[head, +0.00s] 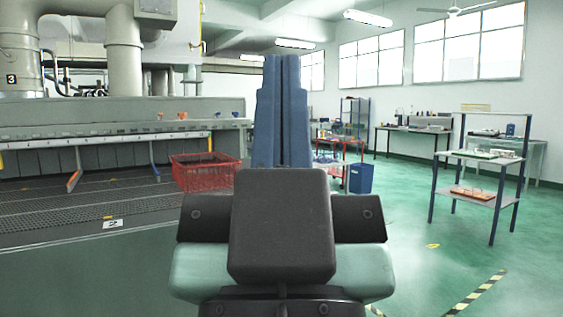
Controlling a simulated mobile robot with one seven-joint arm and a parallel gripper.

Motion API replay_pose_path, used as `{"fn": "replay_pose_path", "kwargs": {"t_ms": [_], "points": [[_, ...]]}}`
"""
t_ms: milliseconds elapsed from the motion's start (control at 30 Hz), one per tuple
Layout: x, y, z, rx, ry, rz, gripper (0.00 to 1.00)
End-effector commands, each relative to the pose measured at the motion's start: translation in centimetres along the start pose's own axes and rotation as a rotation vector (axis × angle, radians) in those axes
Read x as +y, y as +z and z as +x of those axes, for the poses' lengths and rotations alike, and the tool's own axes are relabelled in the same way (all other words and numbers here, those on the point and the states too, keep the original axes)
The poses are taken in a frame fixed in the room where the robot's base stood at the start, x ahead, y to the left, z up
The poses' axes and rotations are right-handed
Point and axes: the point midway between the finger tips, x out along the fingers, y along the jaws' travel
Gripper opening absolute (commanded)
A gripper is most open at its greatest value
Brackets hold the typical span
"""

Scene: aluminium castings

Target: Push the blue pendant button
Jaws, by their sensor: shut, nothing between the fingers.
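My gripper (282,62) is in the middle of the head view, seen from behind. Its two long blue fingers lie side by side against each other, shut, with nothing between them. They point away from me, and their tips stand out against the far wall and ceiling. I cannot make out a pendant or a blue button anywhere in this view. My dark hand and fingers hide the middle of the scene.
A red mesh crate (204,174) stands left of my fingers, by the long grey machine (60,130). A blue bin (361,178) stands on the floor to the right. A shelved table (475,196) with blue legs is further right. Green floor (425,220) lies clear between them.

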Motion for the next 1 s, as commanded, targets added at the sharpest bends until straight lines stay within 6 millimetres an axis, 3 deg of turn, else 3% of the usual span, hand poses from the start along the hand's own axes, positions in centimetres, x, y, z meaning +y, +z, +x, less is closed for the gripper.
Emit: {"fn": "replay_pose_path", "kwargs": {"t_ms": [500, 600, 1000], "points": [[0.0, -11.4, 12.0, 0.001, -0.001, 0.0, 0.0], [-0.1, -12.9, 13.5, 0.001, -0.001, 0.0, 0.0], [-0.1, -13.4, 14.1, 0.0, -0.002, 0.001, 0.0]]}}
